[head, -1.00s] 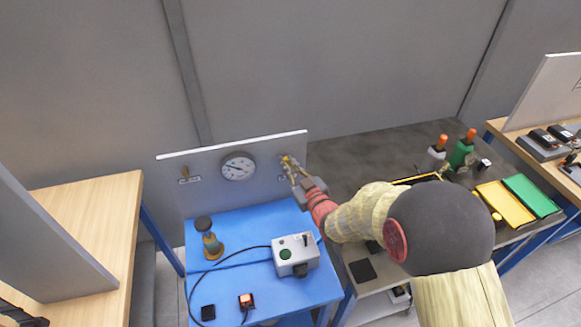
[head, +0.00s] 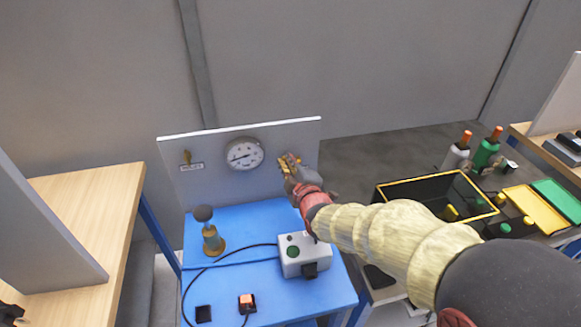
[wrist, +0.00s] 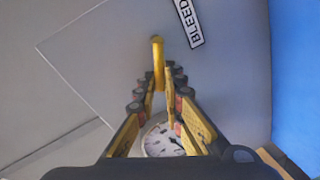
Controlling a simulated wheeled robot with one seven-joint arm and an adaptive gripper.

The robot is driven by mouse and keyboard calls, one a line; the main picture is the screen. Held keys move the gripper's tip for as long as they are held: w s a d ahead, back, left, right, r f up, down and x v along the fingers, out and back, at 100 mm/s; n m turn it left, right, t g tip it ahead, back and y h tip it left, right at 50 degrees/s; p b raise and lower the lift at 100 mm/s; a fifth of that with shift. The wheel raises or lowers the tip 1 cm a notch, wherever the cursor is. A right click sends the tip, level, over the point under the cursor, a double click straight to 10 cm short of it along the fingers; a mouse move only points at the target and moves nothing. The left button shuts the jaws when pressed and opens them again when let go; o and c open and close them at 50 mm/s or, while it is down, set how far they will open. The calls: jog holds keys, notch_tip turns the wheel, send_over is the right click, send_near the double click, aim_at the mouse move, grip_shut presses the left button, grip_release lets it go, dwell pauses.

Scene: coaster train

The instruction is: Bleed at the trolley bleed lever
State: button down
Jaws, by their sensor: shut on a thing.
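The yellow bleed lever (wrist: 158,58) sticks out from the grey panel in the wrist view, beside a white label reading BLEED (wrist: 189,22). My gripper (wrist: 160,84) has its fingers on either side of the lever and is shut on it; the fingers hide its lower part. In the head view my gripper (head: 290,163) is at the right part of the upright panel (head: 220,187), and the lever is mostly hidden there. The round pressure gauge (head: 241,154) is left of the gripper; it is partly hidden between the fingers in the wrist view (wrist: 160,138).
Another small brass lever (head: 187,157) with a label is on the panel's left. The blue trolley top (head: 235,262) holds a brass part with a dark knob (head: 211,232), a grey control box (head: 303,256) and a cable. A black yellow-rimmed bin (head: 410,190) stands right.

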jog(key=shift+s+a+f+n+h+b, duration=0.1)
jog(key=shift+f+n+h, duration=0.2)
jog(key=shift+n, duration=0.35)
jog(key=shift+w+a+f+n+h+b, duration=0.15)
jog(key=shift+f+n, duration=0.2)
jog(key=shift+n, duration=0.35)
jog(key=shift+s+a+f+n+h+b, duration=0.15)
jog(key=shift+f+n+h, duration=0.15)
jog(key=shift+n, duration=0.35)
jog(key=shift+d, duration=0.1)
jog(key=c, duration=1.9)
grip_release()
jog(key=shift+s, duration=0.1)
jog(key=v, duration=1.1)
jog(key=shift+s, duration=0.4)
jog(key=shift+d, duration=0.1)
